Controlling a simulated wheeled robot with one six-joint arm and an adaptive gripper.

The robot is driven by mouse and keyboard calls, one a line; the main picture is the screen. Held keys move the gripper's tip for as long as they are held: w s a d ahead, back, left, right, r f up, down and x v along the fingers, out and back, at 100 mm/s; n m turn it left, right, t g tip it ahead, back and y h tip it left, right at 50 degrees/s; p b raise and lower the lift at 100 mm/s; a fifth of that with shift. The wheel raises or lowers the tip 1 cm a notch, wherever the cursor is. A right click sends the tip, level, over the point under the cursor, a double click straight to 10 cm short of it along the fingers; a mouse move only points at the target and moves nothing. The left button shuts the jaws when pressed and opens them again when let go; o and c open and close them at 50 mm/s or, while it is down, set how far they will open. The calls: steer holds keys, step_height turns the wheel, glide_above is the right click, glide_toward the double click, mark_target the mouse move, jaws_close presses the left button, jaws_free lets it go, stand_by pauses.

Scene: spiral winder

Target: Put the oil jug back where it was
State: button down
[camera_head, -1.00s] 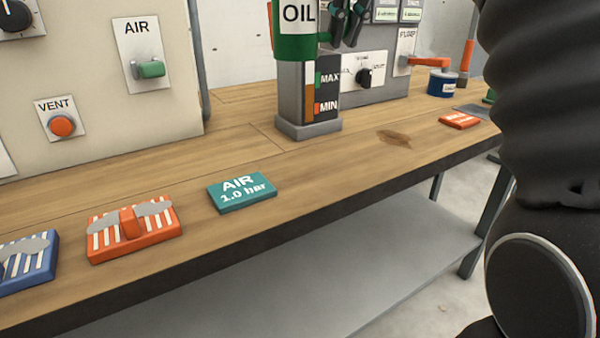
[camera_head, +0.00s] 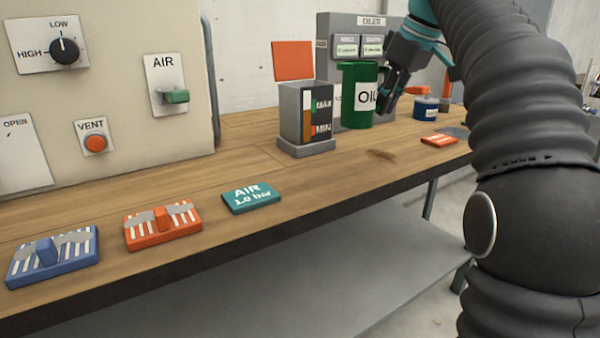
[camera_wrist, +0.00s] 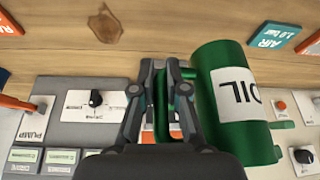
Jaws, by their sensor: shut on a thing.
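The green oil jug (camera_head: 349,112) with a white OIL label stands upright, just right of the grey oil tank (camera_head: 291,117) with the MAX/MIN gauge and in front of the oiler panel. My gripper (camera_head: 387,98) is shut on the jug's handle from the right. In the wrist view the green handle (camera_wrist: 162,105) lies between my fingers (camera_wrist: 163,72), and the jug body (camera_wrist: 222,70) is right beside them. I cannot tell whether the jug's base touches the bench. The tank's orange lid (camera_head: 292,60) stands raised behind it.
The oiler panel (camera_head: 335,30) stands behind the jug. A blue tin (camera_head: 426,108) and an orange plate (camera_head: 440,140) lie to the right. A dark stain (camera_head: 381,155) marks the clear wood in front. The teal AIR plate (camera_head: 251,198) is nearer.

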steer(key=shift+n, duration=0.3)
steer(key=w+a+f, duration=0.1)
steer(key=a+f, duration=0.1)
steer(key=a, duration=0.1)
steer(key=w+a+f+b, duration=0.1)
steer(key=w+a+f, duration=0.1)
steer(key=a+f, duration=0.1)
steer(key=w+a+f+b, duration=0.1)
steer(key=w+a+f, duration=0.1)
steer(key=a, duration=0.3)
steer(key=shift+f, duration=0.65)
steer(key=shift+f+b, duration=0.85)
steer(key=shift+f, duration=1.1)
steer(key=shift+f, duration=0.15)
steer(key=c, duration=1.2)
jaws_free()
